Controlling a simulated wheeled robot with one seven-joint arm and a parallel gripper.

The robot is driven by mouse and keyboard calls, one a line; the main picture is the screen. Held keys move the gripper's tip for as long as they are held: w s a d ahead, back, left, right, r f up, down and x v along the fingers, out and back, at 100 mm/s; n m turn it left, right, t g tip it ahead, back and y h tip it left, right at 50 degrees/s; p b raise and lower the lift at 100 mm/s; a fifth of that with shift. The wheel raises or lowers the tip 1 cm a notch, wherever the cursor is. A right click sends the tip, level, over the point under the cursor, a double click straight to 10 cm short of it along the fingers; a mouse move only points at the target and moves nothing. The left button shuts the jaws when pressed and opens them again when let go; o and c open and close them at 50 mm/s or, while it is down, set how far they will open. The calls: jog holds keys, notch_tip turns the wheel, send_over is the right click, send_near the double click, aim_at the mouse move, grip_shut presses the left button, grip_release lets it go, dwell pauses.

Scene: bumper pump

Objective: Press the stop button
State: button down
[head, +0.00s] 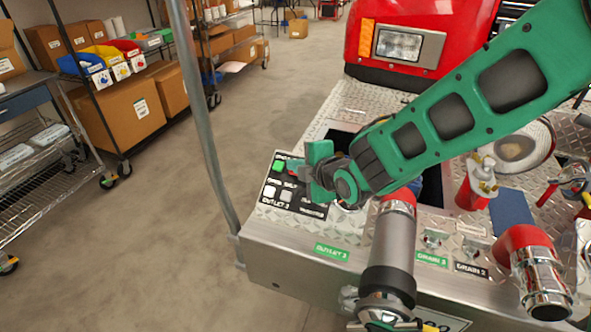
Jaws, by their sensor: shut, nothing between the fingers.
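A dark control panel (272,202) with labelled buttons sits on the left end of the metal bumper. A lit green button (279,165) is at its upper left. A small red button (292,168) shows just right of the green one, close beside my gripper, and is partly covered. Two pale square buttons (286,195) lie in the row below. My gripper (303,178) is shut and empty, over the right side of the panel and hiding part of it. I cannot tell whether it touches the panel.
Red-collared pipe fittings (392,240) rise from the bumper right of the panel, below my arm. A grey upright pole (200,120) stands left of the panel. Shelves with boxes (120,105) line the left. The floor between is clear.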

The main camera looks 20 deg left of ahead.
jog(key=shift+w+f, duration=0.4)
jog(key=shift+f, duration=0.35)
dwell(1.1)
jog(key=shift+s+r, duration=0.5)
jog(key=shift+r, duration=0.3)
jog(key=shift+s+a+r, duration=0.1)
jog(key=shift+s+r, duration=0.35)
jog(key=shift+r, duration=0.25)
jog(key=shift+s+d+r, duration=0.1)
jog(key=shift+s+r, duration=0.3)
jog(key=shift+r, duration=0.35)
jog(key=shift+s+a+r, duration=0.1)
jog(key=shift+s+r, duration=0.35)
jog(key=shift+r, duration=0.25)
